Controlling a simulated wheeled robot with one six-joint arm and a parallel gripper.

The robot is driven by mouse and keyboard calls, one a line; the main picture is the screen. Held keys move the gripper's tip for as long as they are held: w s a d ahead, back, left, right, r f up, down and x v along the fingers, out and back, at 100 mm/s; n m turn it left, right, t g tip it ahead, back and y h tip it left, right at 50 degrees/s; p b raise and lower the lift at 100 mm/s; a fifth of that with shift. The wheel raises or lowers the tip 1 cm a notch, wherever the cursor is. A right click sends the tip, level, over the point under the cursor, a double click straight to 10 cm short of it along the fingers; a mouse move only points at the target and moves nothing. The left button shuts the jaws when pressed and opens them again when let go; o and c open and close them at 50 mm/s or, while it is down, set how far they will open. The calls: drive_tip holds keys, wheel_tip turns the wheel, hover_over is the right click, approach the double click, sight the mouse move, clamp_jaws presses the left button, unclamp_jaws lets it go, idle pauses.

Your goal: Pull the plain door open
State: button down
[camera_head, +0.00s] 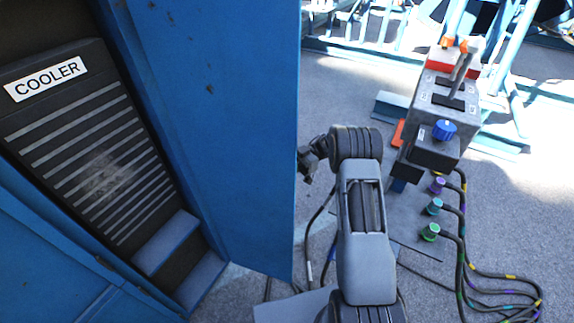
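The plain blue door (225,130) stands swung out from the blue cabinet (60,262), with its face edge-on to the opening and a free edge at the right. The opening beside it shows a dark interior with a slatted unit labelled COOLER (75,150). My gripper (308,160) is at the right edge of the door, at about mid-height in the picture. It is small, dark and partly hidden by the door and my wrist. I cannot tell whether its fingers touch the door or hold a handle; no handle shows.
A grey control box (440,115) with a blue knob (444,130) stands to the right of my arm. Coloured plugs (430,232) and black cables (465,265) lie right of my arm on the grey floor. Blue-white metal frames (490,60) stand at the back.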

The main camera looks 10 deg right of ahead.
sight(288, 154)
drive_tip(key=shift+w+a+r, duration=0.1)
drive_tip(key=shift+w+a, duration=0.05)
drive_tip(key=shift+w, duration=0.05)
drive_tip(key=c, duration=1.5)
unclamp_jaws()
drive_tip(key=o, duration=0.3)
drive_tip(key=shift+a, duration=0.2)
drive_tip(key=shift+o, duration=0.3)
drive_tip(key=shift+d, duration=0.25)
wheel_tip(288, 154, up, 4)
drive_tip(key=p, duration=0.3)
drive_tip(key=shift+f, duration=0.2)
drive_tip(key=s+r, duration=0.2)
drive_tip(key=r, duration=0.1)
drive_tip(key=s+r+p, duration=0.1)
drive_tip(key=shift+r, duration=0.4)
drive_tip(key=s+r, duration=0.4)
drive_tip(key=s, duration=0.7)
drive_tip(key=shift+d+r, duration=0.25)
drive_tip(key=shift+d, duration=0.1)
drive_tip(key=shift+c, duration=0.2)
